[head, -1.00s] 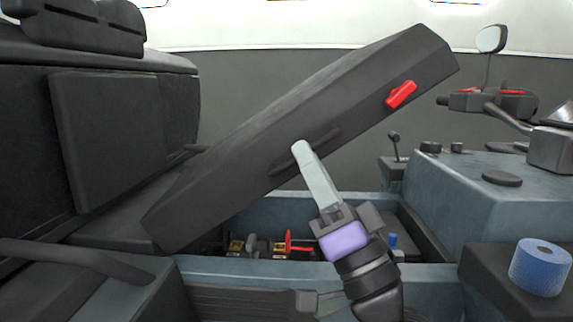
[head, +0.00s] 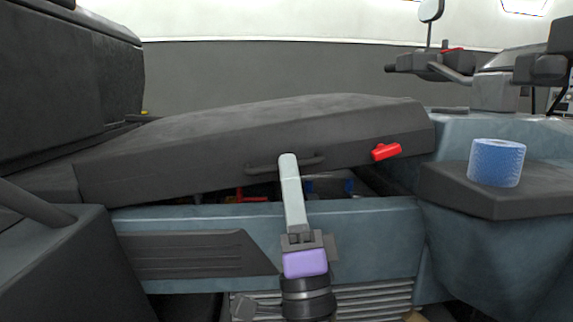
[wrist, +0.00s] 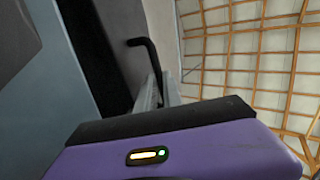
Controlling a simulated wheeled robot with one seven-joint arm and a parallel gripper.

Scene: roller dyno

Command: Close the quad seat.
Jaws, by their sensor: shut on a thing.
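The quad seat (head: 200,140) is a long dark grey cushion in the head view. It is tilted slightly, its right end raised a little above the blue-grey body (head: 370,225), with a narrow gap under it. A dark handle (head: 258,168) runs along its near side, and a red latch (head: 386,151) sits to the right of it. My gripper (head: 289,165) is shut on the handle from the near side. In the wrist view the handle (wrist: 141,42) shows as a bent black bar by my gripper's fingers (wrist: 158,95). The grip itself is partly hidden.
Red and blue parts lie in the compartment (head: 345,188) under the seat. A blue tape roll (head: 496,163) stands on a dark ledge (head: 480,192) at the right. The handlebar with a mirror (head: 431,10) is behind it. A dark backrest (head: 70,80) rises at the left.

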